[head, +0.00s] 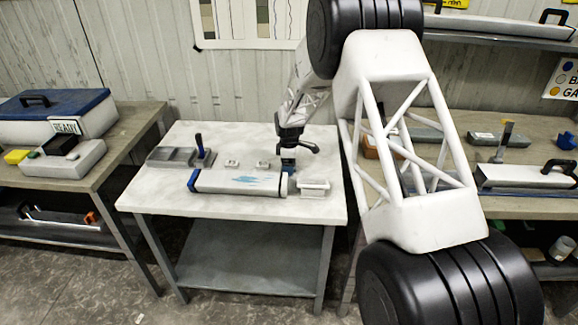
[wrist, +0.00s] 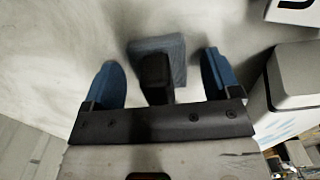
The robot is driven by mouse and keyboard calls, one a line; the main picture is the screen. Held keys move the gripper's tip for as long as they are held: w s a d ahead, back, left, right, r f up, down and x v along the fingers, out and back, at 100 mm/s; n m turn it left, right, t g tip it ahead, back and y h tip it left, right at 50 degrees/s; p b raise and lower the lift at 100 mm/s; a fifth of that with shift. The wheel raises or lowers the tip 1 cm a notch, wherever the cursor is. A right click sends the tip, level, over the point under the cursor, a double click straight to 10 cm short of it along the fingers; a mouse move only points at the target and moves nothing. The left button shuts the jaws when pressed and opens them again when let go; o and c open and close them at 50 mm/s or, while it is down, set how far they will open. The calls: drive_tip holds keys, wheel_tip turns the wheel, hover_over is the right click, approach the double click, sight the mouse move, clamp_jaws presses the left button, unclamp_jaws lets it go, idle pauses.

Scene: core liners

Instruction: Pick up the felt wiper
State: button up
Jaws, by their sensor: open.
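The felt wiper is a grey-blue felt block (wrist: 176,50) with a black upright grip (wrist: 155,75), seen in the wrist view on the pale tabletop. My gripper (wrist: 162,68) is open, with one blue finger on each side of the wiper. Gaps show between the fingers and the wiper, so they look apart from it. In the head view my gripper (head: 287,162) is low over the back right of the white table (head: 160,196). The wiper is hard to make out there, largely hidden by the gripper.
A white core liner (head: 235,182) with blue smears lies in front of my gripper. A white lidded box (head: 313,187) stands to its right. Free tabletop lies along the front.

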drive_tip(key=c, duration=1)
drive_tip(key=shift+r, duration=5.05)
drive_tip(key=shift+o, duration=1.1)
drive_tip(key=shift+c, duration=0.7)
drive_tip(key=shift+s+a, duration=0.25)
drive_tip(key=shift+a, duration=0.2)
drive_tip(key=s+a+r, duration=0.1)
drive_tip(key=s+a, duration=0.3)
drive_tip(key=a, duration=0.2)
drive_tip(key=s+a+r, duration=0.1)
drive_tip(key=s+a, duration=0.3)
drive_tip(key=a, duration=0.2)
drive_tip(key=s+a+r, duration=0.1)
drive_tip(key=s+a, duration=0.4)
drive_tip(key=shift+a+r, duration=0.15)
drive_tip(key=shift+a, duration=0.25)
